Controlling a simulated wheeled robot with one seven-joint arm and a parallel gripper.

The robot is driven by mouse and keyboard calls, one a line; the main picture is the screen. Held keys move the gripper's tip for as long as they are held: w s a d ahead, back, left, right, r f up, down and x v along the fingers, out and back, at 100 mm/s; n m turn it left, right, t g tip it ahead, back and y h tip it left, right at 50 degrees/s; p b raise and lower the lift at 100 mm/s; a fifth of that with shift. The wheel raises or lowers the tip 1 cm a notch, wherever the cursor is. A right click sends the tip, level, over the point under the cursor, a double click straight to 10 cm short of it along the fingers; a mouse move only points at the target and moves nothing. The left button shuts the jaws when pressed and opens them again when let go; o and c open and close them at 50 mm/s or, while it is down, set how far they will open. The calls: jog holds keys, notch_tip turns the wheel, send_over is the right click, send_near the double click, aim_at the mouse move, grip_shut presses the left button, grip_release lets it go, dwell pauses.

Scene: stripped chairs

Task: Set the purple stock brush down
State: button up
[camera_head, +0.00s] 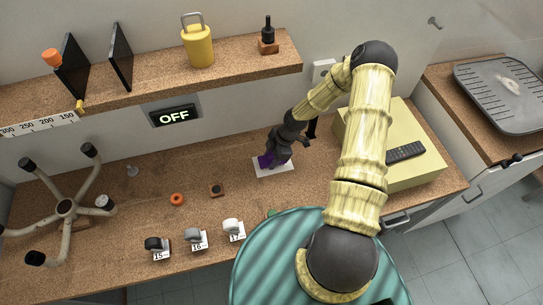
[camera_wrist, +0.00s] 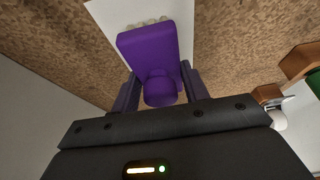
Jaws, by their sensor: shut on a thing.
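The purple stock brush (camera_wrist: 150,52) is between the fingers of my gripper (camera_wrist: 158,92) in the wrist view. Its wide purple block points away from me, pale bristle tufts show at its far edge, and the rounded knob sits between the fingers. In the head view the brush (camera_head: 267,160) shows in part at my gripper (camera_head: 275,156), over a white card (camera_head: 273,171) on the cork-topped bench. The card (camera_wrist: 105,18) also shows behind the brush in the wrist view. I cannot tell whether the brush touches the card.
An orange ring (camera_head: 177,199) and a small dark block (camera_head: 216,190) lie left of the card. Numbered holders (camera_head: 197,240) line the front edge. A yellow box (camera_head: 415,170) with a remote (camera_head: 405,152) stands right. A teal ridged round top (camera_head: 270,262) is in front.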

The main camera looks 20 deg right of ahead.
jog(key=shift+f, duration=0.1)
jog(key=o, duration=0.6)
jog(key=shift+f, duration=0.1)
jog(key=o, duration=0.4)
jog(key=shift+o, duration=0.2)
